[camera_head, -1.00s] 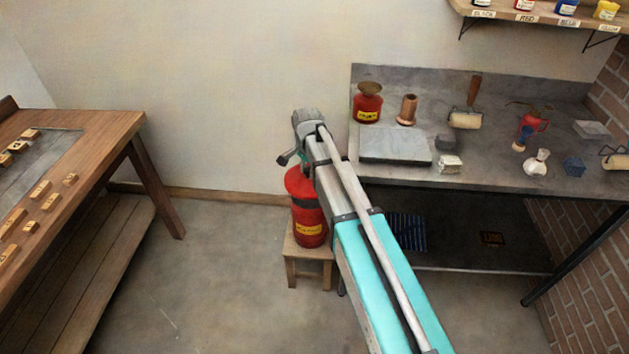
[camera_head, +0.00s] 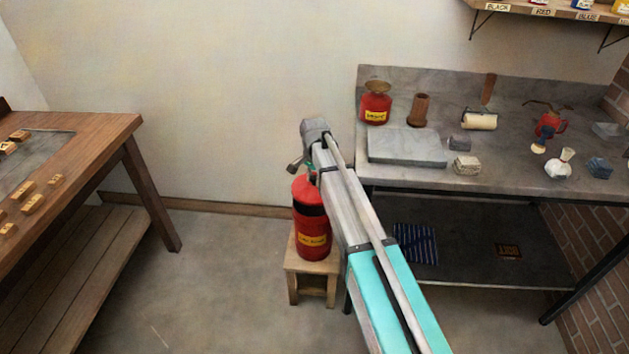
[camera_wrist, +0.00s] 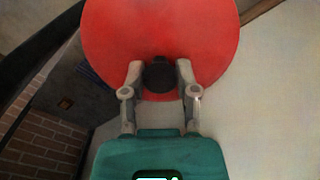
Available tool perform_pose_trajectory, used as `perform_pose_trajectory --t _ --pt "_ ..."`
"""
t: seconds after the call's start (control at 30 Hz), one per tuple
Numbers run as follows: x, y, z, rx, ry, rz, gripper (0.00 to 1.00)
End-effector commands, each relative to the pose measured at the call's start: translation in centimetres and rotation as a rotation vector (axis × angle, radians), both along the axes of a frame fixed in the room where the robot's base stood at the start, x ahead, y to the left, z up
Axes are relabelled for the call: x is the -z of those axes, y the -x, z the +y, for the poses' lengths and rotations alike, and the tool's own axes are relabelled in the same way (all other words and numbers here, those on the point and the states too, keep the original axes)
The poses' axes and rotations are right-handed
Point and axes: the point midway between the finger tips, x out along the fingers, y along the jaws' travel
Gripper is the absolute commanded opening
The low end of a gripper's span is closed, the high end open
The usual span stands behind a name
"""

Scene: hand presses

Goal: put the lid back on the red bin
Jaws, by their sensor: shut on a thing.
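The red bin (camera_head: 313,246), with a yellow label, stands on a small wooden stool (camera_head: 299,266). The red lid (camera_wrist: 160,30) fills the top of the wrist view. My gripper (camera_wrist: 158,78) is shut on the lid's dark knob (camera_wrist: 160,76), one finger on each side. In the head view the lid (camera_head: 305,188) shows as the red part above a dark band, over the bin. I cannot tell whether it touches the bin's rim.
A grey workbench (camera_head: 400,181) stands to the right, holding a red tin (camera_head: 375,107), a stone slab (camera_head: 407,147) and several tools. A wooden table (camera_head: 110,128) stands at the left. The floor (camera_head: 215,265) between it and the stool is clear.

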Motion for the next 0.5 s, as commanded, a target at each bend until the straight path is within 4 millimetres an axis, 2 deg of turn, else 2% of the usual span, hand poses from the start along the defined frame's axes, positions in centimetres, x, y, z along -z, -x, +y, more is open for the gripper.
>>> perform_pose_trajectory --t 0.27,0.5 --pt "0.1 0.1 0.3 -0.004 0.0 0.0 0.0" --pt "1.1 0.1 0.3 -0.004 0.0 0.0 0.0"
